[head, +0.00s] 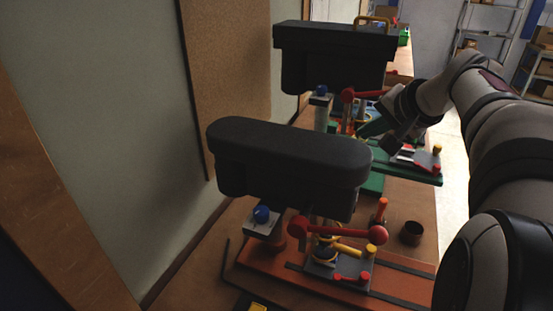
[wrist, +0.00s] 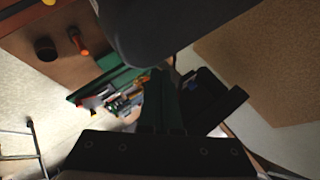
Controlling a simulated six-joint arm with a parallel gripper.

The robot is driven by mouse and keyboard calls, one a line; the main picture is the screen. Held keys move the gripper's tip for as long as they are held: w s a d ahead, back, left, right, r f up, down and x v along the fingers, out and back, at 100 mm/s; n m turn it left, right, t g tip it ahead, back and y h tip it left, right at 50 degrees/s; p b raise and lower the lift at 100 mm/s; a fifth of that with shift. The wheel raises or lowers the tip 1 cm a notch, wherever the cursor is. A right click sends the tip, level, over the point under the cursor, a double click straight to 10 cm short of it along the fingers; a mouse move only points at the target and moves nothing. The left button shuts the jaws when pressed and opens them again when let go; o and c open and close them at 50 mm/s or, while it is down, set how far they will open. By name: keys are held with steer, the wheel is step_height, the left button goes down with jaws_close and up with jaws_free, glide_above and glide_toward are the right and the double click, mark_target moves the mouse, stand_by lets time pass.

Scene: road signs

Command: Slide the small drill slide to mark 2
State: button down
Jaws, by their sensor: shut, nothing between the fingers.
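Two drill stands show in the head view. The near one has a black head (head: 290,160), an orange-red base (head: 270,264) and a grey slide (head: 350,269) with yellow and red knobs. The far one has a black head (head: 335,42), a green base (head: 428,177) and a grey slide (head: 418,157) with red and yellow knobs. My gripper (head: 364,131) is shut and empty beside the far stand, left of its slide knobs. The wrist view shows its dark green fingers (wrist: 160,78) below a dark drill head (wrist: 185,25). I cannot read any marks.
A dark cup (head: 411,233) and an orange peg (head: 381,211) stand on the brown table, right of the near stand. Red lever arms (head: 340,230) and blue knobs (head: 262,213) jut from the stands. A brown board (head: 226,80) hangs on the left wall.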

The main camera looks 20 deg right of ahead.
steer(key=s+d+f+m+g, duration=0.2)
steer(key=s+d+f+m, duration=0.15)
steer(key=d+m, duration=0.4)
steer(key=g+y, duration=0.5)
steer(key=g, duration=0.1)
glide_toward(369, 283)
steer(key=s+d+r, duration=0.1)
steer(key=d+r, duration=0.2)
steer(key=d, duration=0.2)
steer(key=shift+m, duration=0.25)
steer(key=x, duration=0.8)
steer(key=shift+a+f, duration=0.15)
steer(key=shift+f, duration=0.25)
steer(key=a, duration=0.3)
steer(key=shift+w+a+f, duration=0.15)
steer(key=shift+w+f, duration=0.15)
steer(key=shift+w, duration=0.1)
steer(key=shift+w+a, duration=0.1)
steer(key=shift+a, duration=0.3)
steer(key=shift+w, duration=0.1)
